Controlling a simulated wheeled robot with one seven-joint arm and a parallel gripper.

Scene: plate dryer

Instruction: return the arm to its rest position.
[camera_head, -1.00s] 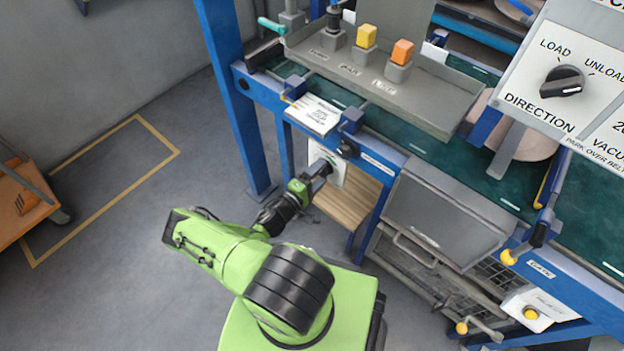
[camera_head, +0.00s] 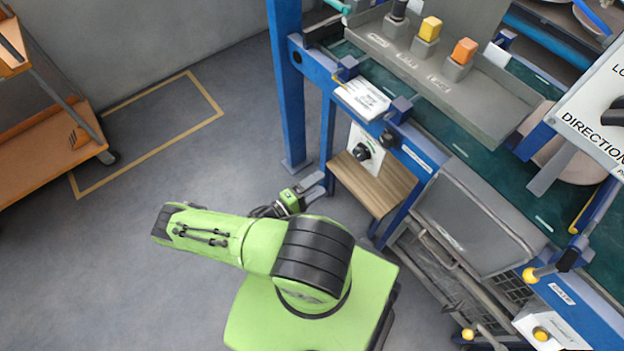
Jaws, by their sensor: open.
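My green arm (camera_head: 215,237) is folded low over my green base in the head view. My gripper (camera_head: 316,187) points right, with its two grey fingers apart and nothing seen between them. It is left of the wooden shelf (camera_head: 372,184) and below a white panel with a black knob (camera_head: 363,152).
The blue-framed dryer (camera_head: 330,72) with a green belt fills the right side. A grey tray (camera_head: 480,120) holds yellow and orange blocks. A wire-basket unit (camera_head: 470,222) stands low right. An orange cart (camera_head: 48,158) is far left. Floor between is clear.

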